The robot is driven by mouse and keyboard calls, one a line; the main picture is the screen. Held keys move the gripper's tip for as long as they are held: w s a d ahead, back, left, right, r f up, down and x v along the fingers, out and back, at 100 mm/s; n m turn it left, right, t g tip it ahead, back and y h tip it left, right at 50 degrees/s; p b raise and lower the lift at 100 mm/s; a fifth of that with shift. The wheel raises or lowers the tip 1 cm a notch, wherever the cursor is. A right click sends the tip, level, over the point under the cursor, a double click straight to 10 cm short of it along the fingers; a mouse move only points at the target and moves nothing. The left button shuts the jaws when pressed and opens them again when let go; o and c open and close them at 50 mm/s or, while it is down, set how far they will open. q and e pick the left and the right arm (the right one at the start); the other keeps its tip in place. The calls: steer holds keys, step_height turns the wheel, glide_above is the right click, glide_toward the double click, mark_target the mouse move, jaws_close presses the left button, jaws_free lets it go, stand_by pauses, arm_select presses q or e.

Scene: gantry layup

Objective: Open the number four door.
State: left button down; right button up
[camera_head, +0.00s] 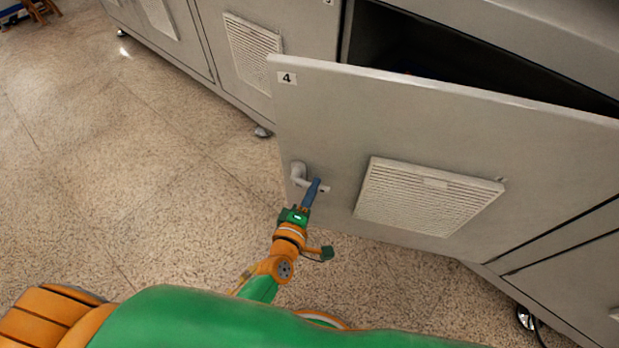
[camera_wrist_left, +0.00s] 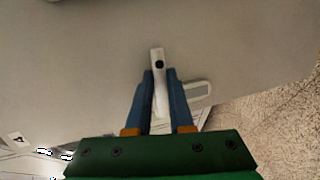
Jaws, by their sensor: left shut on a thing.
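The number four door (camera_head: 340,120) is a grey metal panel with a "4" label at its upper left corner and a white louvred vent. It stands swung out from the cabinet, with a dark opening behind its top edge. Its white handle (camera_head: 298,172) is near the left edge. My left gripper (camera_head: 314,186) is at the handle. In the left wrist view, the blue fingers of my left gripper (camera_wrist_left: 159,78) are shut on the handle (camera_wrist_left: 157,58), one on each side. The "4" label (camera_wrist_left: 17,139) also shows there. My right gripper is not in view.
Grey cabinets with other doors (camera_head: 235,45) run to the upper left, and another cabinet front (camera_head: 575,280) is at the lower right. Cabinet feet with casters (camera_head: 262,132) stand on the floor. The speckled tile floor (camera_head: 130,170) is clear to the left.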

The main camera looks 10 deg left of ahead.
arm_select(q)
steer(key=shift+w, duration=0.15)
steer(key=c, duration=0.8)
jaws_free()
steer(key=p+v, duration=0.1)
steer(key=v, duration=0.6)
steer(key=shift+d, duration=0.1)
steer(key=shift+c, duration=0.2)
